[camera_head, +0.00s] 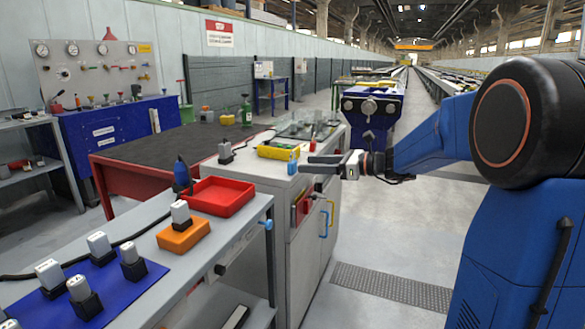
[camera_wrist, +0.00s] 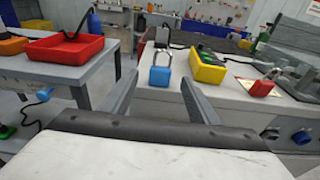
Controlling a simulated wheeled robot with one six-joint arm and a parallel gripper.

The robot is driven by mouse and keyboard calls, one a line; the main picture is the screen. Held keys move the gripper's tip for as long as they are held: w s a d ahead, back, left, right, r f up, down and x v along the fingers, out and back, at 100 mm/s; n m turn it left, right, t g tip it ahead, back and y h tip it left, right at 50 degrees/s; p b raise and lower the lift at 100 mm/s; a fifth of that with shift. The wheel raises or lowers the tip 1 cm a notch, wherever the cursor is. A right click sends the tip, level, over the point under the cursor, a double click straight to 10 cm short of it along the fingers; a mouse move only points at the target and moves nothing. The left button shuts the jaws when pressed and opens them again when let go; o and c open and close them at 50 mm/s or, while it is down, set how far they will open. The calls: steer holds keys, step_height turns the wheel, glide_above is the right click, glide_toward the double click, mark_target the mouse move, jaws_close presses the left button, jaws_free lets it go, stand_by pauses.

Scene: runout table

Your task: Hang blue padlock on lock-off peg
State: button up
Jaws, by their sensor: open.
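The blue padlock (camera_head: 292,168) stands upright near the front edge of the grey cabinet top, with its shackle up. In the wrist view the blue padlock (camera_wrist: 160,76) shows between the two finger lines, apart from both. My gripper (camera_head: 312,164) is open and empty, with its tips just to the right of the padlock in the head view. Its fingers (camera_wrist: 160,84) point towards the padlock in the wrist view. I cannot clearly make out the lock-off peg; small red and blue fittings (camera_head: 323,226) sit on the cabinet front.
A red tray (camera_head: 218,197) and an orange block (camera_head: 183,236) sit on the left bench. The aisle floor (camera_head: 385,245) is clear.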

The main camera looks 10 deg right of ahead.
mark_target(295, 164)
steer(key=shift+x, duration=2.55)
steer(key=shift+d+f, duration=0.1)
steer(key=shift+f, duration=0.05)
steer(key=c, duration=1.2)
